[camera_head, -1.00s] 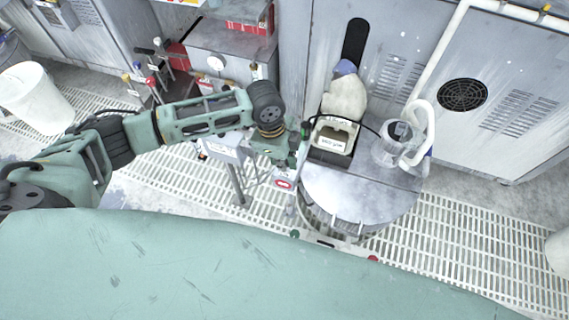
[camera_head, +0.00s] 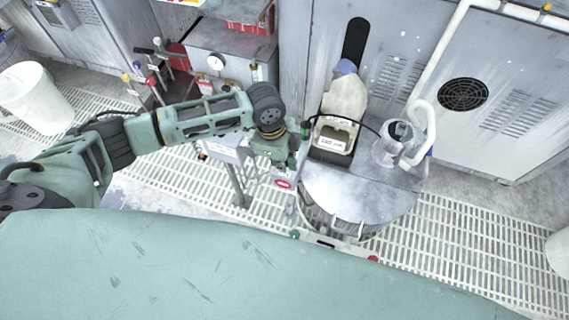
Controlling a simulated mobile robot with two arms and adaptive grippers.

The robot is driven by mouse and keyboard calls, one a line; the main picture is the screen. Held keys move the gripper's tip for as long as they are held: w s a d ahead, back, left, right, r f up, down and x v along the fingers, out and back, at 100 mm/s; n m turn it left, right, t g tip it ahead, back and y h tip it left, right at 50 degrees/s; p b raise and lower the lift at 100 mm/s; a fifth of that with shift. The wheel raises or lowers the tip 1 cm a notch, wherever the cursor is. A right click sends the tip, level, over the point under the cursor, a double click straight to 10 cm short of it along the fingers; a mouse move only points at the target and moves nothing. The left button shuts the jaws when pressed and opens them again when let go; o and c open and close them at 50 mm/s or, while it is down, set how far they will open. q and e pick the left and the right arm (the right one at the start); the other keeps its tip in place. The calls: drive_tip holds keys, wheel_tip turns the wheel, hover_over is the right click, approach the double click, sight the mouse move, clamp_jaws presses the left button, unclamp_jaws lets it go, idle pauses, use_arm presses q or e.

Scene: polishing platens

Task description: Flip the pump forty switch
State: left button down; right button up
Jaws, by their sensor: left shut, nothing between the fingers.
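My left arm reaches in from the left, and its gripper (camera_head: 286,161) is beside the left edge of the round metal drum-like station (camera_head: 352,196). The gripper is shut and holds nothing that I can see. Its fingertips are small and partly lost against the dark fittings. A small plate with a red label (camera_head: 283,184) shows just below the gripper. A grey box on a post (camera_head: 226,152) stands behind and left of the gripper, partly covered by my arm. I cannot make out the pump forty switch; it may be hidden or too small. My right gripper is not in view.
A dark cable arches over the box. Grey cabinets (camera_head: 480,60) stand behind. A white bucket (camera_head: 35,97) is at left.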

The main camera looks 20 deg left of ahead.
use_arm(q)
drive_tip(key=shift+f+b, duration=0.55)
drive_tip(key=shift+f, duration=0.7)
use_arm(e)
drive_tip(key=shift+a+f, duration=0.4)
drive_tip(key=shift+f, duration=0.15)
use_arm(q)
drive_tip(key=shift+f+b, duration=0.4)
drive_tip(key=shift+f, duration=0.5)
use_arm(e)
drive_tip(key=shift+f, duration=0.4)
use_arm(q)
drive_tip(key=shift+r, duration=0.1)
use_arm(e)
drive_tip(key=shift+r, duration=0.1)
use_arm(q)
wheel_tip(320, 180, up, 2)
drive_tip(key=p, duration=0.3)
drive_tip(key=shift+r, duration=0.2)
drive_tip(key=shift+r+p, duration=1.2)
drive_tip(key=shift+p, duration=0.1)
wheel_tip(320, 180, up, 2)
drive_tip(key=shift+r+p, duration=0.1)
drive_tip(key=shift+p, duration=1.05)
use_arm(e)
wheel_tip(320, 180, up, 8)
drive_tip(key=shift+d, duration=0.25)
